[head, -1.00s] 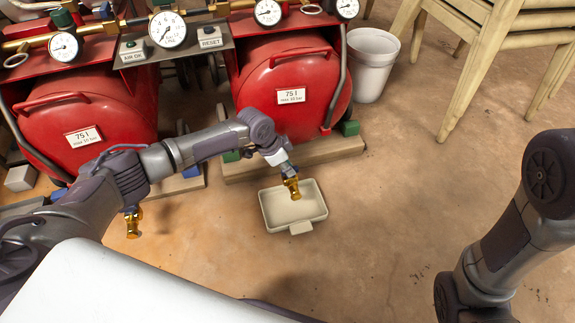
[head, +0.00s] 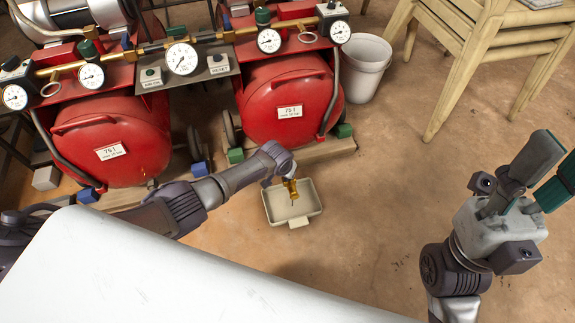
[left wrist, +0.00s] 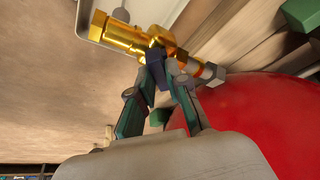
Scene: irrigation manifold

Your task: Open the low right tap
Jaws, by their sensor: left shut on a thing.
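The low right tap (head: 291,188) is brass and sits low in front of the right red tank, above a beige tray (head: 271,218). In the left wrist view the brass tap body (left wrist: 125,38) lies just beyond my left gripper (left wrist: 160,78). The gripper is shut on the tap's dark blue lever (left wrist: 154,66), which shows between the fingertips. In the head view my left arm hides most of that gripper. A thin dark line shows below the tap; I cannot tell what it is. My right gripper (head: 552,165) is open and empty at the right, away from the tap.
Two red tanks, right (head: 290,105) and left (head: 112,143), stand under a row of gauges (head: 182,58). A white bucket (head: 366,68) and stacked wooden chairs (head: 455,45) stand at the back right. The floor right of the tray is clear.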

